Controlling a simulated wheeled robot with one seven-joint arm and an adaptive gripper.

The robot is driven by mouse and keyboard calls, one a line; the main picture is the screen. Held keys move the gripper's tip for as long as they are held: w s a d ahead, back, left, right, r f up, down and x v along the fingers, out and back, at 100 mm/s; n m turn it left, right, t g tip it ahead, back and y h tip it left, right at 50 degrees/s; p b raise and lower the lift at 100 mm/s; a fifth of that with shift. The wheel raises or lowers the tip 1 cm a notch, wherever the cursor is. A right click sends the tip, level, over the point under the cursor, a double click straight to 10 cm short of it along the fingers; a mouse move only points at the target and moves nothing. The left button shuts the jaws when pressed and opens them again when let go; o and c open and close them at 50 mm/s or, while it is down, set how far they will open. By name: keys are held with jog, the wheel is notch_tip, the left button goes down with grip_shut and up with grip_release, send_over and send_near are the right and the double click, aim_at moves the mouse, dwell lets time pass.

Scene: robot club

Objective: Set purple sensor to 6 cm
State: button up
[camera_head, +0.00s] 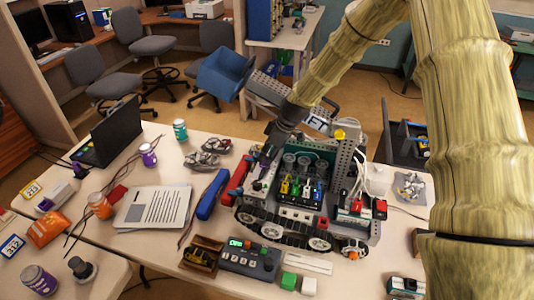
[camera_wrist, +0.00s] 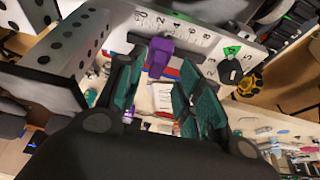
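The purple sensor (camera_wrist: 159,54) is a small purple block in the upper middle of the wrist view. It sits at the edge of a white numbered scale (camera_wrist: 192,38), left of a green triangle mark (camera_wrist: 232,50). The exact reading under it is too small to tell. My gripper (camera_wrist: 164,76) has its teal fingers apart, one on each side just below the sensor; I cannot tell whether either touches it. In the head view my gripper (camera_head: 268,152) points down at the left side of the tracked robot (camera_head: 305,190); the sensor is not clear there.
A perforated grey beam (camera_wrist: 62,50) stands close on the left in the wrist view. In the head view a red bar (camera_head: 238,174), a blue case (camera_head: 212,194) and a control box (camera_head: 250,258) lie near the tracked robot. Papers (camera_head: 152,206) lie left.

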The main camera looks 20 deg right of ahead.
jog(key=shift+w+a+f, duration=0.15)
jog(key=shift+w+f, duration=0.45)
jog(key=shift+f, duration=0.25)
jog(key=shift+s+r, duration=0.25)
jog(key=shift+s, duration=0.05)
jog(key=shift+w+f, duration=0.1)
jog(key=shift+f, duration=0.05)
grip_shut()
